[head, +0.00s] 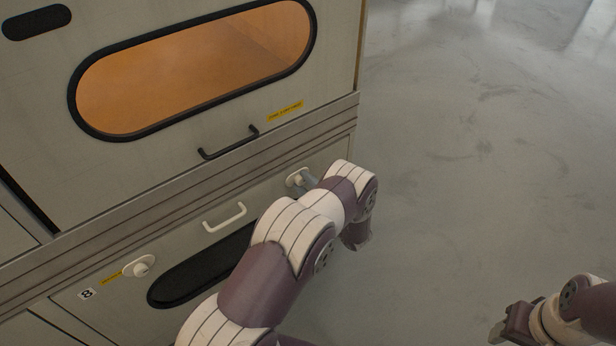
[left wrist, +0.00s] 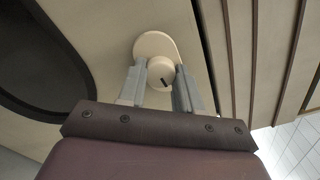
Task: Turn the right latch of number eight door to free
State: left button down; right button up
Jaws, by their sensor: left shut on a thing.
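The number eight door (head: 185,238) is the lower panel, with a small "8" label (head: 87,294) at its left. Its right latch (head: 296,177) is a cream round knob on a rounded plate near the door's upper right corner. My left gripper (head: 309,184) reaches it, partly hidden behind my arm. In the left wrist view, the two grey fingers stand on either side of the latch knob (left wrist: 160,71), which has a short, slanted dark mark on its face. The gripper is shut on the knob. My right gripper (head: 506,328) is low at the right, away from the door.
The door also has a cream left latch (head: 140,267), a white handle (head: 224,217) and a dark oval window (head: 185,284). Above is another door with an orange-lit window (head: 195,68) and black handle (head: 228,144). The floor (head: 480,150) at right is clear.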

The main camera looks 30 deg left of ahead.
pick_arm(q)
jog(key=shift+m, duration=0.6)
jog(key=c, duration=0.8)
grip_release()
jog(key=shift+o, duration=0.2)
jog(key=p+v, duration=0.2)
jog(key=v, duration=1)
jog(key=shift+s+d, duration=0.2)
jog(key=shift+d, duration=0.15)
jog(key=shift+f, duration=0.1)
